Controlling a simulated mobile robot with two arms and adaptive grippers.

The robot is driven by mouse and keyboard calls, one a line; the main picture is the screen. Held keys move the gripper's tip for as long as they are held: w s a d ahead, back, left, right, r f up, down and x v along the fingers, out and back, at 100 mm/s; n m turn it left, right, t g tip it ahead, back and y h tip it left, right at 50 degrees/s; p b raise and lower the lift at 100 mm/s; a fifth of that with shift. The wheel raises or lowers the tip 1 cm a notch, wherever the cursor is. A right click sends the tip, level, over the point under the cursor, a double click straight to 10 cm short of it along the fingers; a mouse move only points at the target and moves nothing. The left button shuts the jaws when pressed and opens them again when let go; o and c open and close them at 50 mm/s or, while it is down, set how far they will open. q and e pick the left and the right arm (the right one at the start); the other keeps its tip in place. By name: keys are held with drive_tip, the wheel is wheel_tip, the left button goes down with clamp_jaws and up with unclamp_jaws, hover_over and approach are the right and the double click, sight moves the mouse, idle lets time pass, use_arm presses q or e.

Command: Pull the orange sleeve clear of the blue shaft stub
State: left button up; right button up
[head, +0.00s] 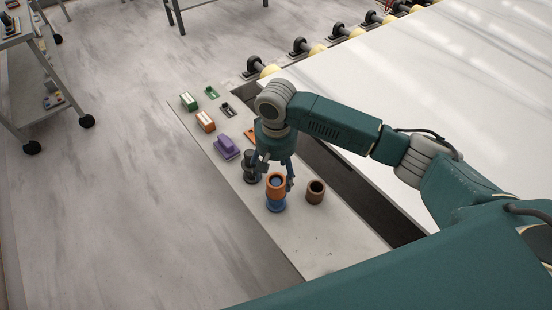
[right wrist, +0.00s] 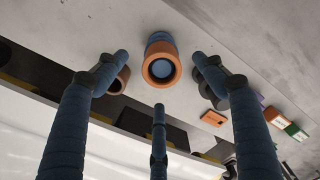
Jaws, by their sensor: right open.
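The orange sleeve (head: 276,180) sits around the blue shaft stub (head: 276,205), which stands on the slab. The stub's lower part shows below the sleeve and its round top shows inside the sleeve's opening. The sleeve also shows in the right wrist view (right wrist: 147,76), upper middle, with the blue stub (right wrist: 158,37) behind it. My right gripper (head: 274,172) is open above and around the sleeve's top. In the right wrist view its fingers are spread, with the sleeve between the two upper fingertips and no clear contact. My left gripper is not in view.
A brown hollow cylinder (head: 316,192) stands close to the right and a dark grey stepped piece (head: 250,177) close to the left. A purple block (head: 226,148) and orange and green pieces lie farther back on the slab (head: 335,245). The slab's front part is clear.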

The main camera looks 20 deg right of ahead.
sight(276, 182)
drive_tip(key=f, duration=0.3)
drive_tip(key=shift+w+d+f, duration=0.1)
drive_tip(key=shift+w+f, duration=0.05)
drive_tip(key=shift+w, duration=0.1)
wheel_tip(276, 182, down, 2)
drive_tip(key=shift+f+p, duration=0.2)
drive_tip(key=shift+p, duration=0.15)
drive_tip(key=shift+c, duration=0.8)
drive_tip(key=c, duration=0.8)
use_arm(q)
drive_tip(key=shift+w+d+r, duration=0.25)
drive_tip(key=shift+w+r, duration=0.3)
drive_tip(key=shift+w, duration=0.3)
use_arm(e)
drive_tip(key=c, duration=0.4)
